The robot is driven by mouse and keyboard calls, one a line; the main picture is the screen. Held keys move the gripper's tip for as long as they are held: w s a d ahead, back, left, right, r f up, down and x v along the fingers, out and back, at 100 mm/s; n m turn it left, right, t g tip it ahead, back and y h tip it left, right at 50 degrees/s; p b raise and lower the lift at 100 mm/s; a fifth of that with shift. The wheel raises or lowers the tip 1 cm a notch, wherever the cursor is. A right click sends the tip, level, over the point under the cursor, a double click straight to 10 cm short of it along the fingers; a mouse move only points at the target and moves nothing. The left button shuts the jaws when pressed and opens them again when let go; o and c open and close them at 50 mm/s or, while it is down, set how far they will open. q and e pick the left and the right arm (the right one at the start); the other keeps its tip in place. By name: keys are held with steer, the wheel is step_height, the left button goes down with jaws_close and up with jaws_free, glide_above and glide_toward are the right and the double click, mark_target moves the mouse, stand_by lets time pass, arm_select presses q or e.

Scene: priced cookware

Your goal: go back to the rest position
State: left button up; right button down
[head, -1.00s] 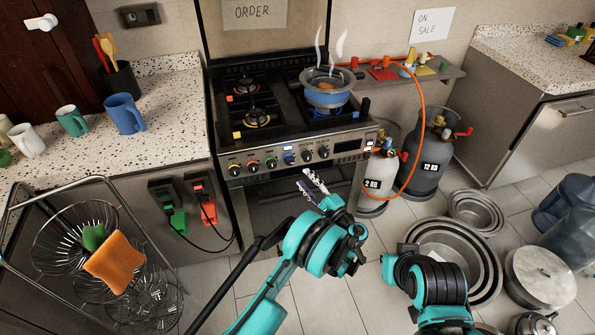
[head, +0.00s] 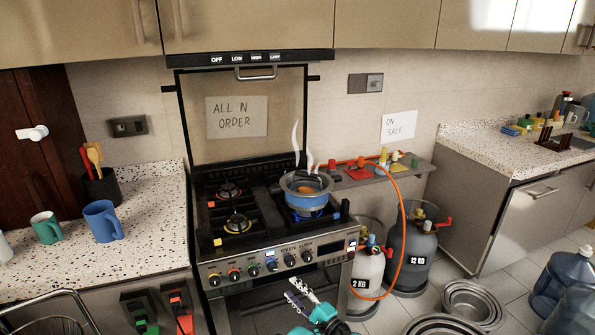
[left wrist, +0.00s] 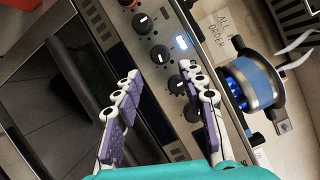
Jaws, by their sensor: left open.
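My left gripper (head: 297,293) is at the bottom middle of the head view, in front of the stove's oven door. In the left wrist view its purple-padded fingers (left wrist: 161,76) are apart with nothing between them. The stove (head: 262,272) has a row of knobs on its front panel, which fills much of the left wrist view (left wrist: 155,45). A blue pot (head: 305,200) steams on the right front burner over a blue flame, apart from the gripper. My right gripper is not in view.
The left counter (head: 140,220) holds mugs and a utensil pot. A small shelf (head: 400,172) and gas cylinders (head: 415,245) with an orange hose stand right of the stove. Metal basins (head: 470,300) and water jugs (head: 565,275) are on the floor at right.

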arm_select(q)
steer(key=s+a+r+n+g+h, duration=0.3)
steer(key=a+r, duration=0.4)
steer(key=a, duration=0.1)
steer(key=s+a+r+n+g+h, duration=0.2)
steer(key=s+a+r+g, duration=0.15)
steer(key=a+r, duration=0.35)
steer(key=s+a+n+h, duration=0.2)
steer(key=s+n+h, duration=0.5)
steer(key=s, duration=1.9)
steer(key=shift+s+f+n, duration=0.15)
steer(key=shift+f+n, duration=0.2)
steer(key=shift+n, duration=0.35)
